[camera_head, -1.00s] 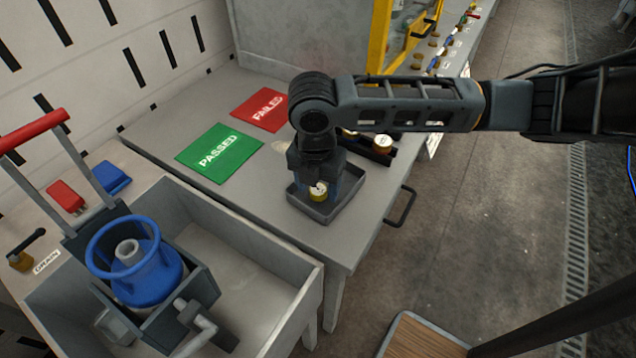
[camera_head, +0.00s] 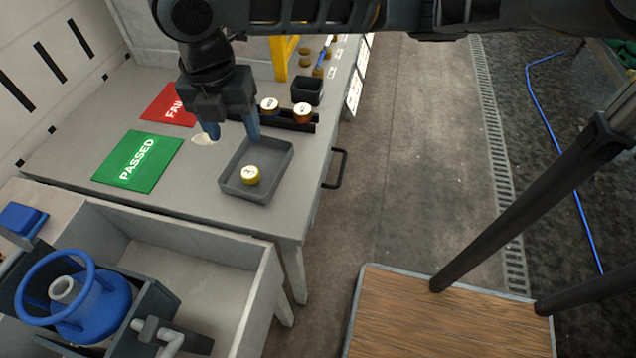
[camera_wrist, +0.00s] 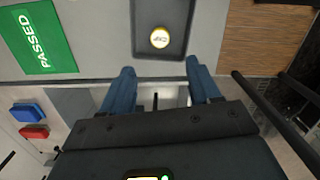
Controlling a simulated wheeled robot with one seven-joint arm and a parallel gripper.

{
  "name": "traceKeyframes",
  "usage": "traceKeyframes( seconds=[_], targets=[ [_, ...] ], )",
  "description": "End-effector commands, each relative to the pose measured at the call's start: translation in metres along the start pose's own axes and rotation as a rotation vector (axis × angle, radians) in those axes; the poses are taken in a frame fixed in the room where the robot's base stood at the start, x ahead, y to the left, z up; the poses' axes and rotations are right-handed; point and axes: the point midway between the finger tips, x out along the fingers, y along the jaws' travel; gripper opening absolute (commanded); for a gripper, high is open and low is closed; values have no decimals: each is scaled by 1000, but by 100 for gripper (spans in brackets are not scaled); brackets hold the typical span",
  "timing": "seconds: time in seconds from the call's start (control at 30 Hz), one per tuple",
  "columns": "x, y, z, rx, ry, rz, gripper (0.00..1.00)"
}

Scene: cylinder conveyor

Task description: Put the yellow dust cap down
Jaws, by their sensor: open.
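The yellow dust cap (camera_head: 251,175) lies in the grey tray (camera_head: 284,160) on the table, its pale marked top facing up. My gripper (camera_head: 233,138) is open and empty, raised above the table behind and to the left of the cap, apart from it. In the wrist view the cap (camera_wrist: 159,38) sits in the tray (camera_wrist: 178,12), beyond the two spread blue fingers of my gripper (camera_wrist: 160,80). Nothing is between the fingers.
A green PASSED mat (camera_head: 138,161) and a red FAILED mat (camera_head: 170,106) lie left of the tray. A black rack (camera_head: 290,123) with two caps and a small black bin (camera_head: 307,90) stand behind it.

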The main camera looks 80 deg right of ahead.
Motion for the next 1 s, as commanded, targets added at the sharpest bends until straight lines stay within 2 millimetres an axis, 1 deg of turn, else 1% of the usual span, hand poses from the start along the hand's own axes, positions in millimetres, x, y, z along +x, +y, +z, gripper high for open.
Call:
traceKeyframes(
  seconds=[0.07,0.17,0.27,0.3,0.37,0.4,0.47,0.5,0.6,0.7,0.8,0.9,1.0],
  targets=[
    [0,4,-4,1,9,13,62],
    [-4,22,-25,8,59,79,62],
    [-16,57,-66,34,164,213,62],
    [-25,74,-86,51,221,277,62],
    [-40,97,-117,84,317,375,62],
    [-52,111,-136,111,383,437,62],
    [-69,128,-162,156,483,521,62],
    [-82,138,-178,189,550,572,62],
    [-112,158,-210,282,715,684,62],
    [-137,170,-233,386,868,767,62],
    [-156,176,-246,491,999,829,62],
    [-167,178,-254,604,1117,871,62],
    [-173,177,-259,726,1222,902,62]
  ],
)
